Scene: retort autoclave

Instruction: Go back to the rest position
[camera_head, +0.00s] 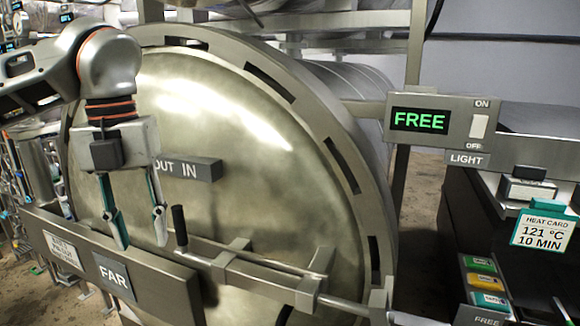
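My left gripper (137,228) hangs from the arm at the upper left, in front of the autoclave door. Its two fingers point down and stand apart, with nothing between them. The big round metal door (270,190) carries a plate (187,169) reading OUT IN, just right of the gripper. A dark handle (180,228) on the door's bar stands just right of the right fingertip; I cannot tell whether they touch. My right gripper is not in view.
A panel reading FREE (420,120) with a LIGHT switch stands at the right. Below it are a HEAT CARD (543,231) reading 121 °C 10 MIN and several coloured cards (482,281). A rail labelled FAR (113,277) crosses the lower left, below the gripper.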

